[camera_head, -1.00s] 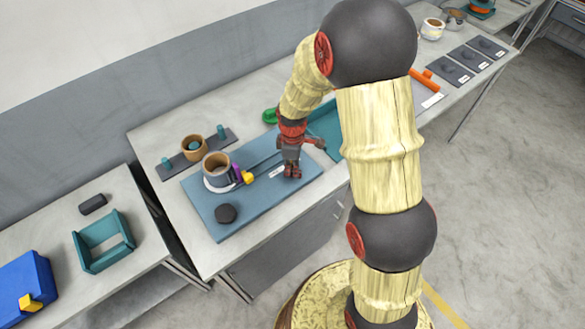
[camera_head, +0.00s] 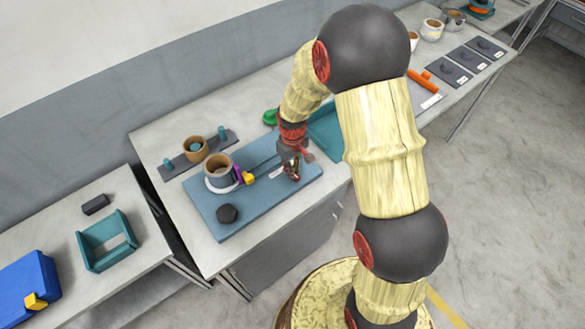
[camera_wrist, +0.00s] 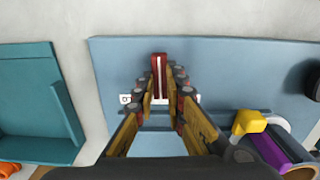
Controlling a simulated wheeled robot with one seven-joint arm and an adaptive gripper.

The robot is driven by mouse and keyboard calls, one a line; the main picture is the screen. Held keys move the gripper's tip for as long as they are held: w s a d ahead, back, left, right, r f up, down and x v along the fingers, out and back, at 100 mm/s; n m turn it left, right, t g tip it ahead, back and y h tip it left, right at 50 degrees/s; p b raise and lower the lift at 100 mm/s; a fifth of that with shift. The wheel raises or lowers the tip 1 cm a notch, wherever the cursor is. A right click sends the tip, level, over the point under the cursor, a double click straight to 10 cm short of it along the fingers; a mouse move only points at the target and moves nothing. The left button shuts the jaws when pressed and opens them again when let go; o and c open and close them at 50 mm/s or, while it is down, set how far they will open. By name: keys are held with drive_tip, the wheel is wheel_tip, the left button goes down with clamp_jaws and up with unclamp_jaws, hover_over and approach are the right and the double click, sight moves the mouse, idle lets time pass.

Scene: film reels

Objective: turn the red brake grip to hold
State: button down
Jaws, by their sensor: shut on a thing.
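The red brake grip (camera_wrist: 159,66) shows in the wrist view as a short red bar with a pale line along it. It stands on the blue board (camera_wrist: 110,62), pointing up the picture. My gripper (camera_wrist: 160,78) is shut on it, one finger on each side. The fingers hide its lower part and much of a white label strip (camera_wrist: 126,99), whose words I cannot read. In the head view my gripper (camera_head: 292,172) is low over the right part of the board (camera_head: 240,226), and the grip is mostly hidden by the fingers.
A teal tray (camera_head: 327,130) lies behind my gripper to the right. A green piece (camera_head: 270,117) lies at the board's back edge.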

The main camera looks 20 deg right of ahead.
drive_tip(key=m, duration=0.4)
drive_tip(key=shift+r+m+p, duration=0.1)
drive_tip(key=shift+m+p, duration=0.2)
drive_tip(key=shift+p, duration=0.1)
drive_tip(key=m, duration=0.4)
drive_tip(key=shift+m+p, duration=0.3)
drive_tip(key=shift+m, duration=0.1)
drive_tip(key=shift+w, duration=0.1)
drive_tip(key=c, duration=2)
unclamp_jaws()
drive_tip(key=shift+o, duration=0.8)
wheel_tip(320, 180, up, 12)
